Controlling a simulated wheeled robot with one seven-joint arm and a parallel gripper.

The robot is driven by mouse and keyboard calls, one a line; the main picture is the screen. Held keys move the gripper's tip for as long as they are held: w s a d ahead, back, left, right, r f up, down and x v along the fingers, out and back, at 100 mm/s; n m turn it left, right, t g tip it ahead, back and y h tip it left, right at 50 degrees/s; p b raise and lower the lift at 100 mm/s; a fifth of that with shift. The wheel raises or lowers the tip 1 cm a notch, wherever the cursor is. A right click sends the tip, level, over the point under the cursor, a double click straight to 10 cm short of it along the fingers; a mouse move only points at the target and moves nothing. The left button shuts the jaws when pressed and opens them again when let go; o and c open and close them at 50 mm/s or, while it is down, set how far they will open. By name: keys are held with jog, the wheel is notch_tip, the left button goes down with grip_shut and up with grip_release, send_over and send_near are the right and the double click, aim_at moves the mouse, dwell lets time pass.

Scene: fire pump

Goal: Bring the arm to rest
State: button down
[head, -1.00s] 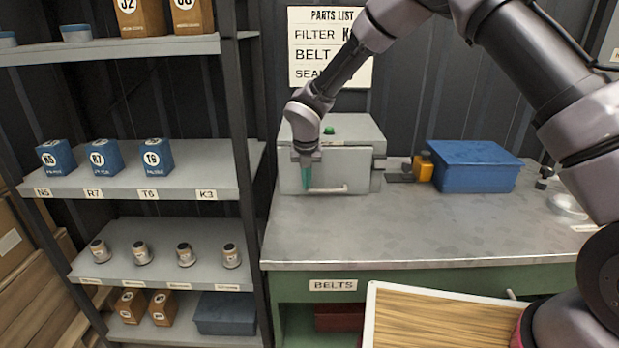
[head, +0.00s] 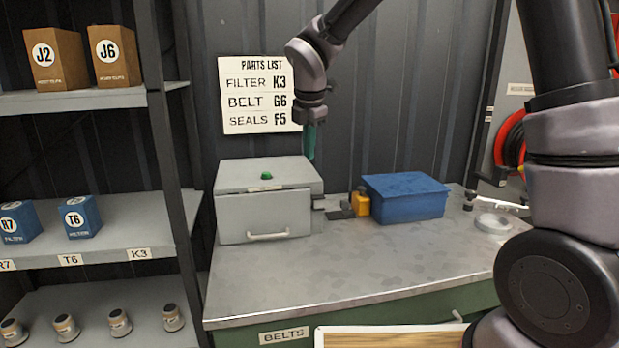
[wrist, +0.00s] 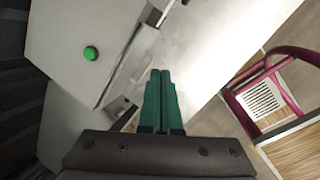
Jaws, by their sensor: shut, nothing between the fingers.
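My gripper (head: 309,142) hangs with its green fingers pointing down, in the air at the back of the bench, above the right side of the grey metal box. In the wrist view the green fingers (wrist: 164,75) are together, with nothing between them. The grey box (head: 265,215) stands on the bench with its front panel closed and a green button (head: 266,175) on top. The button also shows in the wrist view (wrist: 90,53). My arm reaches in from the right and arches over the bench.
The metal bench (head: 350,260) holds a blue bin (head: 405,200), a small orange item (head: 361,204) and a pale ring (head: 493,223). Shelves (head: 105,230) with blue filter boxes stand at the left. A parts list (head: 255,95) hangs on the back wall. A red hose reel (head: 509,140) is at the right.

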jog(key=s+d+r+m+t, duration=0.1)
jog(key=s+d+r+m, duration=0.5)
jog(key=d+m, duration=0.45)
jog(key=s+d+r+m+t, duration=0.1)
jog(key=s+d+r+m, duration=0.45)
jog(key=d+m, duration=0.45)
jog(key=s+d+m+t+y, duration=0.1)
jog(key=s+d+m, duration=0.5)
jog(key=s+m, duration=0.2)
jog(key=shift+s+r+m+t+y, duration=0.3)
jog(key=shift+s+m+y, duration=0.1)
jog(key=shift+m, duration=0.55)
